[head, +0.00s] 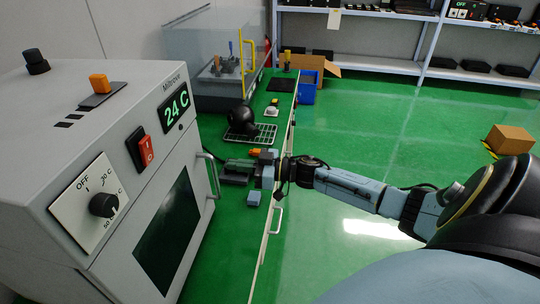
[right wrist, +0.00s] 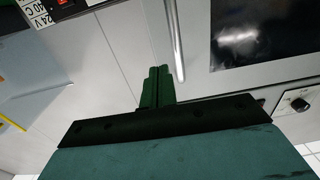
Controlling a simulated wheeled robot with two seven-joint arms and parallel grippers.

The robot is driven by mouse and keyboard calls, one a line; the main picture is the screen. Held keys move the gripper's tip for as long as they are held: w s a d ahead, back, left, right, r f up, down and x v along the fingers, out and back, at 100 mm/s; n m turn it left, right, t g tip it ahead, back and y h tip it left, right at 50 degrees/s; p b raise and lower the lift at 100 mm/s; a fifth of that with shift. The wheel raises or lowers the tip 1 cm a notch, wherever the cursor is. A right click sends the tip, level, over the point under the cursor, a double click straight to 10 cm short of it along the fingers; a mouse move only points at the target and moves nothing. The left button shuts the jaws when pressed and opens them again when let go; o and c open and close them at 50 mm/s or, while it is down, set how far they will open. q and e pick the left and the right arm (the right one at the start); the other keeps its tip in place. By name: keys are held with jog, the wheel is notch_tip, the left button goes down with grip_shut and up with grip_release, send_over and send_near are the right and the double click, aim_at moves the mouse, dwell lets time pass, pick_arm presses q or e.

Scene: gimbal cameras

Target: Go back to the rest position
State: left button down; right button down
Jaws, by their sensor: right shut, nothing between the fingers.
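My right gripper (head: 228,171) reaches in from the right over the green bench top, in front of the oven door. Its fingers are shut and empty; they also show in the right wrist view (right wrist: 156,84), close together. The fingertips are close to the oven's door handle (head: 212,174). In the right wrist view the handle (right wrist: 175,42) runs just beside the fingertips; I cannot tell whether they touch. The oven (head: 110,120) is a large light grey box with a closed door, a dial and a "24 C" display. My left gripper is not in view.
A black round object (head: 241,121) and a wire rack (head: 262,134) are on the bench behind my gripper. A clear-walled enclosure (head: 215,65) stands farther back. A blue bin (head: 306,88) and a cardboard box (head: 509,139) are on the floor. The green floor to the right is mostly clear.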

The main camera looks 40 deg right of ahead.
jog(key=v, duration=0.7)
jog(key=shift+f, duration=0.2)
jog(key=shift+s, duration=0.15)
